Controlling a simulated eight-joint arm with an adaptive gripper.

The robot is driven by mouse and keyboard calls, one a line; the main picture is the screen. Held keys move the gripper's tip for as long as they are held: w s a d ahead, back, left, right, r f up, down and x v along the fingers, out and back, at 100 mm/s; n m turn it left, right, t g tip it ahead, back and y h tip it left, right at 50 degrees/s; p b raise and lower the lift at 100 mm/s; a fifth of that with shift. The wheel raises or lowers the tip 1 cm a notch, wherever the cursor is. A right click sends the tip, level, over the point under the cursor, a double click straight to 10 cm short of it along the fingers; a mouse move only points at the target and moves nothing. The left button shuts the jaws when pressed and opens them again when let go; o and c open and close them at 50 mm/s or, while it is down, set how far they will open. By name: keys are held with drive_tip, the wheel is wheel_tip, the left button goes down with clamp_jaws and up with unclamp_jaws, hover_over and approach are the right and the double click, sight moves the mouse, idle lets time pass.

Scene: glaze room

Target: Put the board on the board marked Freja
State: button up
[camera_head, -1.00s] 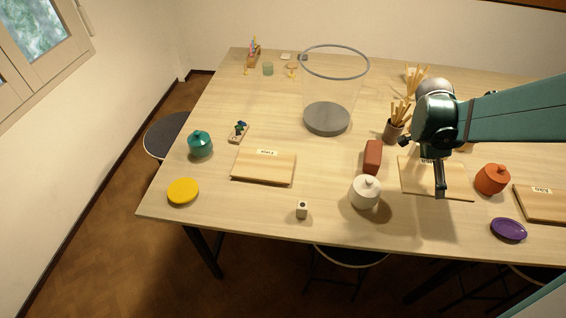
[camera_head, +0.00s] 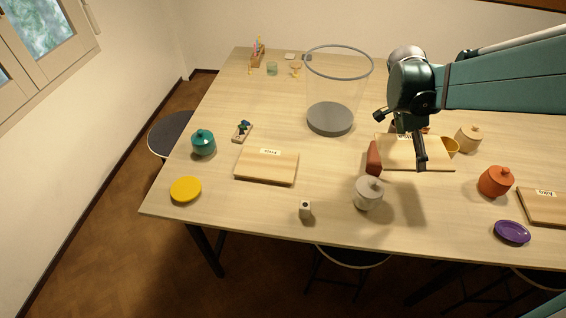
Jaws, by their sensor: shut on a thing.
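My gripper (camera_head: 422,165) is shut on the near edge of a pale wooden board (camera_head: 398,154) at the right of the middle. The board appears raised above the table and hides part of what is behind it. A second wooden board (camera_head: 266,168) with a small white label lies flat at the left of the middle. A third labelled board (camera_head: 545,208) lies at the right edge, cut off by the picture. The labels are too small to read surely.
An orange pot (camera_head: 495,181) and purple dish (camera_head: 512,232) are at right.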

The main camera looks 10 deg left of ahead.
drive_tip(key=w+a+n+t, duration=0.1)
drive_tip(key=w+a+n, duration=0.15)
drive_tip(key=a, duration=1.15)
drive_tip(key=w+a+n+t, duration=0.1)
drive_tip(key=w+a+n, duration=0.15)
drive_tip(key=a, duration=1.15)
drive_tip(key=s+a+n+y, duration=0.1)
drive_tip(key=s+a+n, duration=0.2)
drive_tip(key=a, duration=1.6)
drive_tip(key=shift+t, duration=0.3)
drive_tip(key=f, duration=0.5)
drive_tip(key=shift+w+f, duration=0.15)
drive_tip(key=shift+w, duration=0.1)
hover_over(269, 162)
drive_tip(key=s+a, duration=0.1)
drive_tip(key=shift+f, duration=3.15)
drive_tip(key=shift+f, duration=1.85)
